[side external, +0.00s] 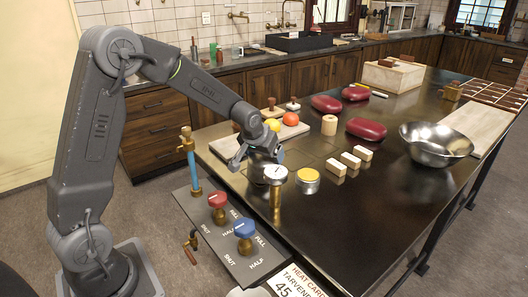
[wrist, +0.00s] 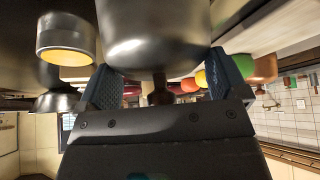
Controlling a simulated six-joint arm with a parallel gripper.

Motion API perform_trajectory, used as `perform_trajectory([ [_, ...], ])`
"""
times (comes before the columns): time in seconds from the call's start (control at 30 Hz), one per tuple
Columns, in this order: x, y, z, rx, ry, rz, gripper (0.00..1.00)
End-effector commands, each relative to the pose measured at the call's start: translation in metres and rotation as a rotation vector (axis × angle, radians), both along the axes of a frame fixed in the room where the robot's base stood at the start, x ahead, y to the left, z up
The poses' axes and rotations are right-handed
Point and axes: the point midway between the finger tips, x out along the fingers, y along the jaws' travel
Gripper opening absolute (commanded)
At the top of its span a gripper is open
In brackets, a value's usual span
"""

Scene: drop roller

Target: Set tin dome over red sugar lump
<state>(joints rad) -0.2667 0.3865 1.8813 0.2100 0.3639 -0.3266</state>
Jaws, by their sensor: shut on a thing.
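My gripper (side external: 277,156) is low over the near left part of the dark table, pointing away from its base. In the wrist view, which looks upside down, its two blue finger pads (wrist: 160,82) stand on either side of a big silvery piece with a brown knob or stem. I take this piece to be the tin dome (wrist: 153,38), and the gripper is shut on it. In the side view I cannot clearly separate the dome from a white-topped silvery piece (side external: 275,173) just below the gripper. I cannot make out the red sugar lump in either view.
A yellow-topped tin (side external: 308,180) stands close on the right and shows in the wrist view (wrist: 68,42). Pale blocks (side external: 350,160), dark red cushions (side external: 366,129) and a steel bowl (side external: 436,145) lie farther right. Red (side external: 217,200) and blue (side external: 245,229) knobs stand at the front.

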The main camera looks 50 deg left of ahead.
Motion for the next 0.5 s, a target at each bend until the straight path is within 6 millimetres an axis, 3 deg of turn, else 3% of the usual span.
perform_trajectory([
  [0.1,0.0002,0.0001,0.0002,0.0,-0.001,0.0,0.66],
  [0.13,0.0001,0.0001,0.0003,0.0,-0.001,0.0,0.95],
  [0.2,0.0001,0.0001,0.0003,0.0,-0.001,0.0,1.0],
  [0.5,-0.0018,-0.0008,0.0043,0.0,-0.001,0.0,1.0],
])
